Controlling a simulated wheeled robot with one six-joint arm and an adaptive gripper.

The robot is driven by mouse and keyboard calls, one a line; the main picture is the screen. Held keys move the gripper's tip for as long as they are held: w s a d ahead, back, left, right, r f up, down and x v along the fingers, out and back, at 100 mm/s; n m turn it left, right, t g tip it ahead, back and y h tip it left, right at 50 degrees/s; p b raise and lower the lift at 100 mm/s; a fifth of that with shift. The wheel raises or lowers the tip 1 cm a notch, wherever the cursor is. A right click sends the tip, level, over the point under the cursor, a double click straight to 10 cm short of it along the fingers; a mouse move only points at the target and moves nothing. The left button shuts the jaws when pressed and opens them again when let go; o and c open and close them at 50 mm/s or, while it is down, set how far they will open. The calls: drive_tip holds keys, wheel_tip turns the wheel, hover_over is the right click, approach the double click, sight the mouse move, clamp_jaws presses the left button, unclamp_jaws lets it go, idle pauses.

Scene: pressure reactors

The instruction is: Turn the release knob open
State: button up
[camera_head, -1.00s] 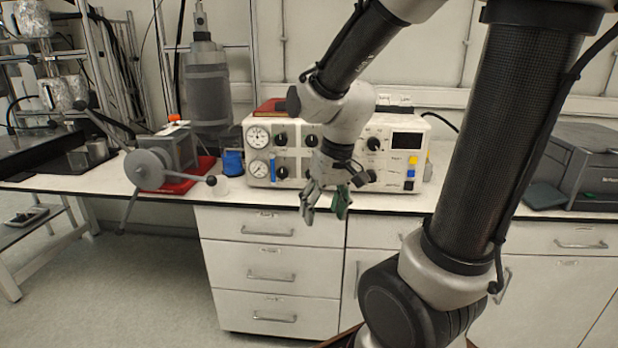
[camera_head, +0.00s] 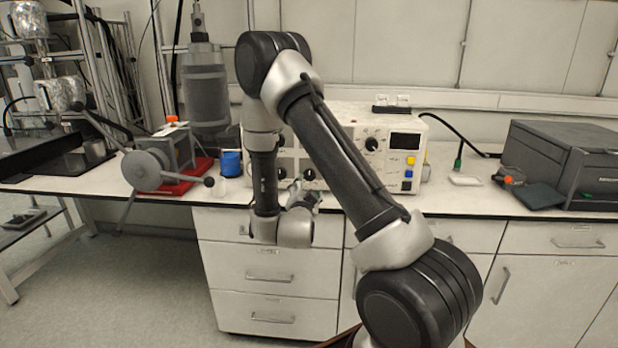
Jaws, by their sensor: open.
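The white control box (camera_head: 408,122) stands on the bench against the wall, with black knobs on its front. A lower black knob (camera_head: 310,174) shows just beyond my gripper (camera_head: 303,188); another black knob (camera_head: 372,144) is on the right of the panel, beside the dark display. I cannot read labels to tell which is the release knob. My gripper is open, small in view, low in front of the panel and pointing towards it. Whether it touches a knob cannot be told. My arm hides the gauges and much of the panel's left and middle.
A grey reactor with a handwheel (camera_head: 147,170) stands left on a red base. A blue container (camera_head: 231,163) is beside the box. A dark grey case (camera_head: 562,165) stands on the right. The bench edge and drawers (camera_head: 270,278) lie below my wrist.

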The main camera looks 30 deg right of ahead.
drive_tip(key=shift+t+h, duration=0.3)
drive_tip(key=x, duration=0.2)
drive_tip(key=r+x, duration=0.1)
drive_tip(key=x, duration=0.5)
drive_tip(key=shift+s+d+r, duration=0.1)
drive_tip(key=shift+s+r, duration=0.05)
drive_tip(key=shift+r, duration=0.05)
drive_tip(key=c, duration=1)
